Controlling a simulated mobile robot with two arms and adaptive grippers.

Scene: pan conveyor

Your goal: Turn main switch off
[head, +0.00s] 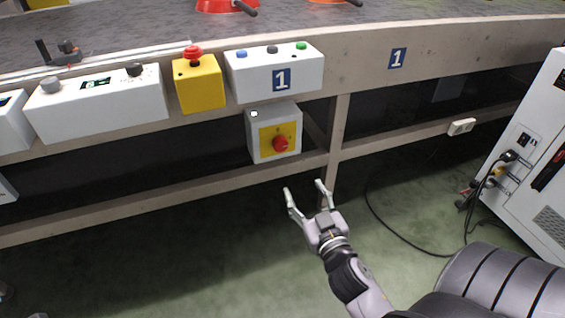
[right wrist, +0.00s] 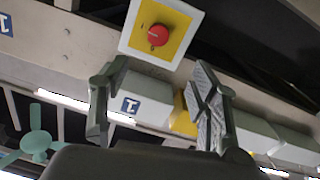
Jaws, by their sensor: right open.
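The main switch is a red rotary knob (head: 280,144) on a yellow plate, on the front of a light grey box (head: 256,148) below the conveyor edge. In the right wrist view the red knob (right wrist: 158,35) shows at the top, above and between the fingers. My right gripper (head: 307,188) is open and empty, below and a little right of the switch box, apart from it. Its two fingers also show in the right wrist view (right wrist: 158,95). My left gripper is not in view.
Above the switch are a yellow emergency-stop box (head: 198,85) and a white button box (head: 262,85). A white control box (head: 95,108) is at left. A wooden lower rail (head: 180,188) runs below. A white cabinet (head: 535,150) with cables stands at right.

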